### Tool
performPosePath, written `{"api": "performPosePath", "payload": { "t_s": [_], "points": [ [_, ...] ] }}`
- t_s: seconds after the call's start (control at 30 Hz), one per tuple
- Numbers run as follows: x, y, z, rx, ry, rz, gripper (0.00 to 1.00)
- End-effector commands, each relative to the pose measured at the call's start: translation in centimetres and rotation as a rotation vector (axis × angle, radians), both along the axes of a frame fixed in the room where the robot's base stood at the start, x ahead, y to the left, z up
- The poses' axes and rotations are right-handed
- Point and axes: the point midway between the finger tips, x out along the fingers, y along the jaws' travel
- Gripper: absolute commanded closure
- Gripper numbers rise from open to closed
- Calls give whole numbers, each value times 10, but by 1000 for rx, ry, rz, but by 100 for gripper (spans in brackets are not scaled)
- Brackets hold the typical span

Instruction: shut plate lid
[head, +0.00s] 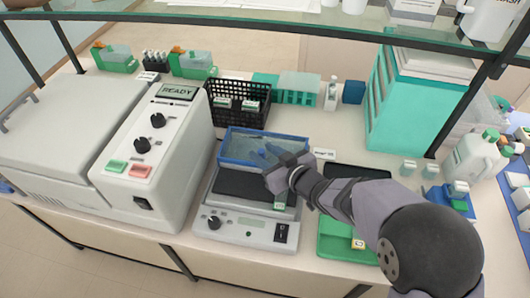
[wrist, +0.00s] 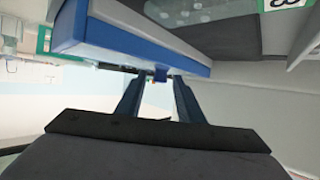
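The plate device (head: 240,228) is a grey box with a knob and a switch. Its dark plate (head: 240,186) lies bare at the front. The clear lid with a blue frame (head: 233,158) appears raised over the plate's back part. In the wrist view, the lid's blue edge (wrist: 190,52) crosses the top, with a small blue tab (wrist: 160,75) below it. My gripper (wrist: 155,80) is open, its fingertips apart on either side of the tab; I cannot tell whether they touch it. In the head view, my gripper (head: 267,153) overlaps the lid's right part.
A grey machine (head: 160,150) marked READY stands close on the left. A black basket (head: 238,100) is behind the lid. A green tray (head: 335,240) lies to the right, under my arm. A glass shelf (head: 280,22) runs overhead at the back.

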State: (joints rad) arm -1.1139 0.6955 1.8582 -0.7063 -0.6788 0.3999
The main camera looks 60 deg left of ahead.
Motion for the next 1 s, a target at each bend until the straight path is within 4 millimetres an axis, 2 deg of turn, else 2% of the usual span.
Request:
{"api": "performPosePath", "payload": {
  "t_s": [0.03,0.13,0.33,0.47,1.0],
  "points": [
    [0,0,0,0,0,0,77],
    [0,0,0,0,0,0,100],
    [-1,-1,0,0,0,0,100],
    [-9,-8,-1,1,2,1,100],
    [-83,-81,0,3,1,4,100]
  ]
}}
